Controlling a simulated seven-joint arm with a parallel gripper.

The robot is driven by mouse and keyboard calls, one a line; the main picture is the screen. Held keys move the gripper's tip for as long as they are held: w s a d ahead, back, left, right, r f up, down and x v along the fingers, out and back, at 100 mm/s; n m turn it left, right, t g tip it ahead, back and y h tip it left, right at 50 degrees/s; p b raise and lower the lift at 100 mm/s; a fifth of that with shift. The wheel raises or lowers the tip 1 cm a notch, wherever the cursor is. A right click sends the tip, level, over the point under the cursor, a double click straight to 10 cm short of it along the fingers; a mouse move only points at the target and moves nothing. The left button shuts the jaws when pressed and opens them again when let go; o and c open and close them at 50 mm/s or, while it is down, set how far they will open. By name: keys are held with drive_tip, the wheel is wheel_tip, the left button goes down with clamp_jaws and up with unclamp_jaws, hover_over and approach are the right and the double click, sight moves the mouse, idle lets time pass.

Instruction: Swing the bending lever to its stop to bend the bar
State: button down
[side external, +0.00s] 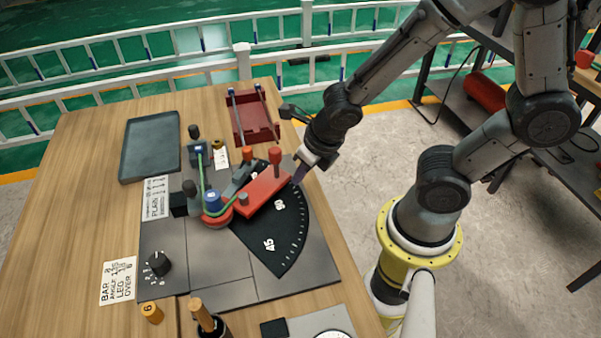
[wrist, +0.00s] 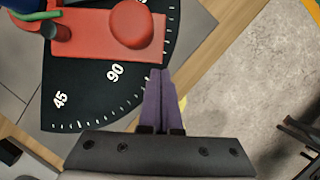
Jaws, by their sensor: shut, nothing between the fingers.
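The red bending lever (side external: 263,193) lies across the black angle dial (side external: 275,240) on the bending plate, with a red knob (side external: 275,157) standing on its outer end. In the wrist view the lever (wrist: 85,38) lies past the 90 mark, its knob (wrist: 131,24) near the right end. The green bar (side external: 202,172) runs by the blue centre post (side external: 213,200); its bend is partly hidden by posts. My gripper (side external: 299,176) has its purple fingers (wrist: 158,100) together and empty, close by the lever's outer end at the dial's rim. Whether they touch the lever I cannot tell.
A dark red tray (side external: 240,135) stands behind the plate, and a grey tray (side external: 128,165) lies at the back left. A black dial knob (side external: 159,263) is on the front left of the plate. A wooden-handled tool (side external: 203,315) stands at the front. Bare wood lies at left.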

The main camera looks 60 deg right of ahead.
drive_tip(key=shift+d, duration=0.1)
drive_tip(key=shift+w+d, duration=0.35)
drive_tip(key=shift+w, duration=0.35)
drive_tip(key=shift+w+d, duration=0.4)
drive_tip(key=shift+w, duration=0.3)
drive_tip(key=shift+w+d, duration=0.35)
drive_tip(key=shift+w, duration=0.35)
drive_tip(key=shift+w+d, duration=0.2)
drive_tip(key=shift+w, duration=0.45)
drive_tip(key=shift+s, duration=0.1)
